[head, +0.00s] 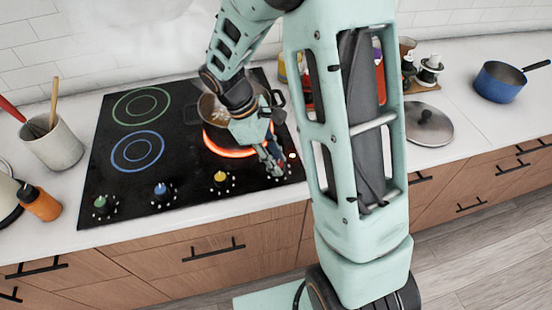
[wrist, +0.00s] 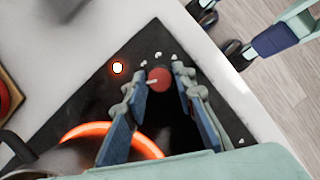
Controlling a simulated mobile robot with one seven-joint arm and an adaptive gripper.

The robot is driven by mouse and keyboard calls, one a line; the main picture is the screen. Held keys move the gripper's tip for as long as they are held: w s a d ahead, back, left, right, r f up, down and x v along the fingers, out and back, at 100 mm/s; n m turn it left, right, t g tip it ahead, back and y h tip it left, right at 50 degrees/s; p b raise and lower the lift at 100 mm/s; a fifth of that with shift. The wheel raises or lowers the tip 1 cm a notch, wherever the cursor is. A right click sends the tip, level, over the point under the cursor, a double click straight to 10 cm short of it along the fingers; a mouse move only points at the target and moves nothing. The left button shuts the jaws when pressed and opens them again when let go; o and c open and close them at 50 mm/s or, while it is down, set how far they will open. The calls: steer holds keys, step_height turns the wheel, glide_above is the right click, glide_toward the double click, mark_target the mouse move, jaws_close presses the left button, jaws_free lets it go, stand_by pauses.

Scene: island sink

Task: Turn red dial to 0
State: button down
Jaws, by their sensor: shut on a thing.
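The red dial (wrist: 159,79) shows in the wrist view on the black cooktop (wrist: 85,95), between the fingertips of my gripper (wrist: 162,76). The fingers are closed on its two sides. A pale pointer line shows on the dial's left side, and white marks lie around it; I cannot read a 0. In the head view my gripper (head: 270,160) reaches down to the cooktop's front right (head: 110,190), and it hides the dial there. The burner ring (wrist: 95,131) by the dial glows orange. A lit indicator (wrist: 117,67) glows near the dial.
A pot (head: 208,108) stands on the glowing burner just behind my gripper. Green (head: 100,202), blue (head: 160,189) and yellow (head: 220,177) dials line the cooktop's front to the left. A lid (head: 428,122) and a blue pan (head: 498,83) lie on the counter at right.

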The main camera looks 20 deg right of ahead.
steer(key=n+t, duration=0.2)
steer(key=n, duration=0.3)
steer(key=shift+s, duration=0.1)
stand_by(0.5)
steer(key=c, duration=1.6)
jaws_free()
steer(key=shift+r, duration=0.15)
steer(key=v, duration=1.2)
steer(key=shift+a, duration=0.2)
steer(key=shift+f, duration=0.2)
